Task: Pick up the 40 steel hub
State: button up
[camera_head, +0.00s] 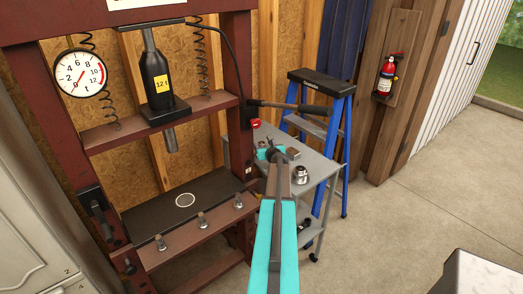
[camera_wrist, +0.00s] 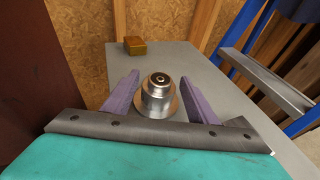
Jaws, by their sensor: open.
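The steel hub (camera_wrist: 158,97) is a shiny stepped cylinder with a wide flange and a hole in its top. It stands upright on a grey cart (camera_wrist: 190,56). In the wrist view my gripper (camera_wrist: 160,84) is open, with one purple finger on each side of the hub and gaps visible between. Whether the fingers are low enough to flank it fully is hard to tell. In the head view my teal arm reaches over the cart (camera_head: 317,170), and a small shiny metal piece (camera_head: 301,174) shows on its top, right of the arm. My gripper's fingers are hard to make out there.
A brass-coloured block (camera_wrist: 134,45) sits on the cart behind the hub. A blue stepladder (camera_head: 335,130) stands close behind the cart at the right. A dark red press frame (camera_head: 222,100) stands to the left. Open concrete floor (camera_head: 420,190) lies to the right.

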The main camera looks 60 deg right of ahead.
jog(key=shift+c, duration=0.2)
dwell(0.3)
grip_shut()
jog(key=shift+r, duration=0.25)
jog(key=shift+r, duration=0.5)
notch_tip(320, 180, up, 6)
jog(key=shift+f+b, duration=0.2)
jog(key=shift+b, duration=0.1)
jog(key=s+a+b, duration=0.5)
jog(key=s+a, duration=0.6)
jog(key=s, duration=0.2)
jog(key=shift+s+a, duration=0.3)
jog(key=shift+a, duration=0.05)
dwell(0.4)
